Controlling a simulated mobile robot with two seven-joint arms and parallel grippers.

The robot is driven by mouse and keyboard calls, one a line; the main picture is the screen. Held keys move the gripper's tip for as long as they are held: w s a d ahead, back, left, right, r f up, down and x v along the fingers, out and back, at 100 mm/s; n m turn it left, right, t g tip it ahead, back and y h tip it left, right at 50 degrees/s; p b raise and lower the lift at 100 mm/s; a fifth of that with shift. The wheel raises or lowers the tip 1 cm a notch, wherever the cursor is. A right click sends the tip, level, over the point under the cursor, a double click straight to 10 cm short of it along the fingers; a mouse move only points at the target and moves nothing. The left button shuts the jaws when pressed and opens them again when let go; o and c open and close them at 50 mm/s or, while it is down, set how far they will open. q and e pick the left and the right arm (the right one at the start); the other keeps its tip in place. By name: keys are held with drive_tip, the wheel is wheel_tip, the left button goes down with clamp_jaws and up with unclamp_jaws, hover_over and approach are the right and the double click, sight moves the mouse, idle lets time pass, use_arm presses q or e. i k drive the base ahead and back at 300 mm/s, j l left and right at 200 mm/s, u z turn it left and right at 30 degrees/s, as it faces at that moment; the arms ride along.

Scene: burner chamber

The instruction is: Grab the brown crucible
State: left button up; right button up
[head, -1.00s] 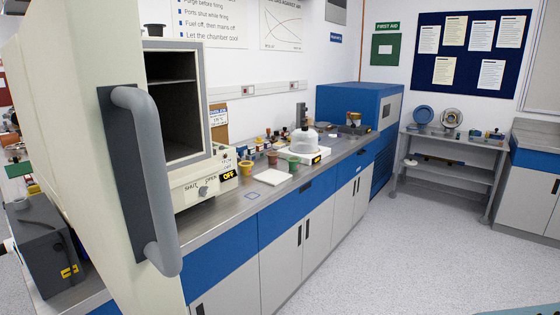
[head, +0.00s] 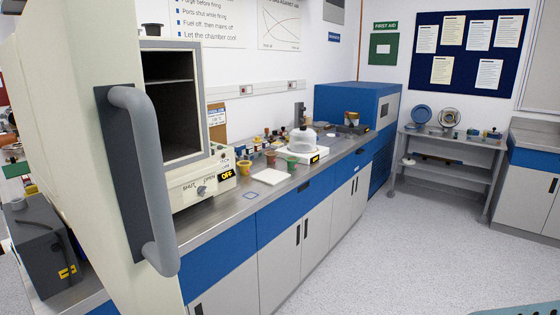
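A small brown crucible (head: 271,158) stands on the steel counter in the head view, between a yellow crucible (head: 244,167) on its left and a green crucible (head: 292,163) on its right. It appears upright and sits just behind a flat white tile (head: 271,177). Neither of my grippers is in view, so nothing shows of what they hold.
An open furnace chamber (head: 172,100) and its large-handled door (head: 146,180) fill the left. A glass dome (head: 301,137) stands on a white base right of the crucibles. The counter (head: 215,224) has blue and grey cabinets below. The floor (head: 400,255) at right is clear.

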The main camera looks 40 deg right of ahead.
sight(271, 156)
drive_tip(key=k+l, duration=0.1)
drive_tip(key=l, duration=0.25)
drive_tip(key=k+l, duration=0.1)
drive_tip(key=l, duration=0.2)
drive_tip(key=k+l, duration=0.1)
drive_tip(key=l, duration=0.25)
drive_tip(key=k+l, duration=0.1)
drive_tip(key=l, duration=0.25)
drive_tip(key=i+l+u, duration=0.15)
drive_tip(key=l, duration=0.75)
drive_tip(key=i+l, duration=0.1)
drive_tip(key=l, duration=0.2)
drive_tip(key=i+l, duration=0.1)
drive_tip(key=l, duration=0.2)
drive_tip(key=i+l, duration=0.1)
drive_tip(key=l, duration=0.2)
drive_tip(key=i+l, duration=0.2)
drive_tip(key=l, duration=0.15)
drive_tip(key=i+l, duration=0.25)
drive_tip(key=i+l+u, duration=0.1)
drive_tip(key=l, duration=0.4)
drive_tip(key=i+l, duration=0.5)
drive_tip(key=l, duration=0.25)
drive_tip(key=i+l+u, duration=0.1)
drive_tip(key=l, duration=0.25)
drive_tip(key=i+l, duration=0.3)
drive_tip(key=l+u, duration=0.05)
drive_tip(key=l, duration=0.05)
